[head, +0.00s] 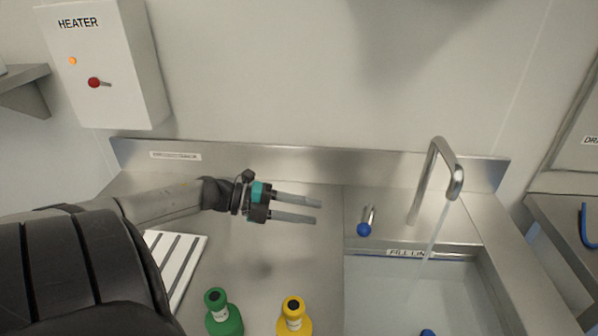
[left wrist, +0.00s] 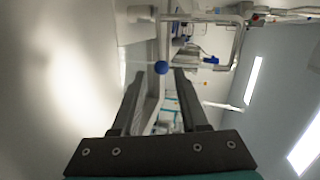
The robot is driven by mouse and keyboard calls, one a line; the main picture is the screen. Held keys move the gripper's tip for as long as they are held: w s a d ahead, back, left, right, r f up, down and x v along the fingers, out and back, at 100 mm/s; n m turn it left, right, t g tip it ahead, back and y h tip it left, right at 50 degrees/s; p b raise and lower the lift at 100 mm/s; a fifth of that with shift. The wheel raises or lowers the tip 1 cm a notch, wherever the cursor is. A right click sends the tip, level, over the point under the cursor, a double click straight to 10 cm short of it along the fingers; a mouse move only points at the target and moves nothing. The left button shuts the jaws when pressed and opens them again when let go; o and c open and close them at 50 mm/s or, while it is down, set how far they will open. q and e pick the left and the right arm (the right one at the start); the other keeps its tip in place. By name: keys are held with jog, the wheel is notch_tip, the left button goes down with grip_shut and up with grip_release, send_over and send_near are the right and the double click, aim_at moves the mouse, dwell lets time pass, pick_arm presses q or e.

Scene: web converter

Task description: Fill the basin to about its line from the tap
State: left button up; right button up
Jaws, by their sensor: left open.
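The tap (head: 437,180) is a curved metal spout at the right, and a thin stream of water (head: 434,236) falls from it into the basin (head: 394,294). The basin is a steel sink with a "FILL LINE" label (head: 407,253) on its back wall. The water level is hard to tell. A lever with a blue knob (head: 364,229) stands left of the tap, and a blue ball (left wrist: 161,68) shows between the fingers in the left wrist view. My left gripper (head: 319,211) is open and empty, left of the lever and apart from it. My right gripper is not in view.
A green bottle (head: 223,316) and a yellow bottle (head: 294,318) stand on the counter in front. A white slatted rack (head: 178,258) lies at the left. A heater box (head: 103,65) hangs on the wall. The counter's middle is clear.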

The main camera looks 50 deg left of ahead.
pick_arm(q)
jog(key=shift+v, duration=0.75)
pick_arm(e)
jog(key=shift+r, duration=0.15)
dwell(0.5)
